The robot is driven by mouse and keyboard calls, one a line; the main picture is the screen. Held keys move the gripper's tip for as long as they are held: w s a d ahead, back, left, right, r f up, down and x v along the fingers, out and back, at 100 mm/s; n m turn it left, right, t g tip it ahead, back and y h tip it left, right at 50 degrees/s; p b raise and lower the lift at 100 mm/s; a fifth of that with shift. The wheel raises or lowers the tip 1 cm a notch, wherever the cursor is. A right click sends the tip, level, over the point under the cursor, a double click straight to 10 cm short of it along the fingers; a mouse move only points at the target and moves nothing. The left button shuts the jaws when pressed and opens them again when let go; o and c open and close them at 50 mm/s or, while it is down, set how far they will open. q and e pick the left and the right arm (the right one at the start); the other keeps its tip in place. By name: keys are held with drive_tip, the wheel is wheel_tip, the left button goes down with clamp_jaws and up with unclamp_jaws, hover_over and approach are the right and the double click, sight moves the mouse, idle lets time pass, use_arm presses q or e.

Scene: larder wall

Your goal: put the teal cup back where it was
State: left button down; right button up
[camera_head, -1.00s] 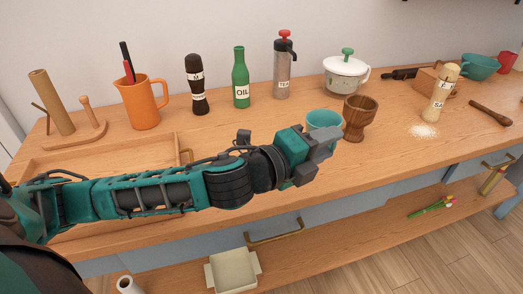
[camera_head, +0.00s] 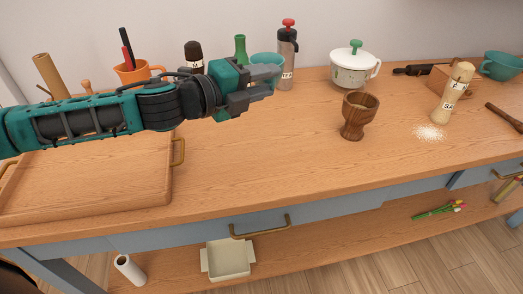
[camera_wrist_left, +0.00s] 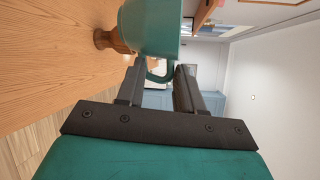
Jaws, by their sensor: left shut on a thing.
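The teal cup (camera_head: 268,60) is held up in front of the back row of the counter, in front of the green bottle and pepper mill side. In the left wrist view the teal cup (camera_wrist_left: 150,28) has its handle between the two fingers. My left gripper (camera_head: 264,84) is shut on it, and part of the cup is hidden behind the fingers. Whether the cup touches the counter cannot be told. My right gripper is not in view.
A wooden goblet (camera_head: 354,118) stands to the right on the counter. A grey pepper mill (camera_head: 286,68) is close behind the cup. The counter's front middle is clear.

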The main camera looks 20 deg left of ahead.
use_arm(q)
wheel_tip(320, 180, down, 14)
drive_tip(key=shift+r+b, duration=0.15)
drive_tip(key=shift+b, duration=0.4)
drive_tip(key=shift+f+b, duration=1.1)
drive_tip(key=shift+f, duration=1.45)
drive_tip(key=shift+f, duration=0.15)
drive_tip(key=c, duration=1)
unclamp_jaws()
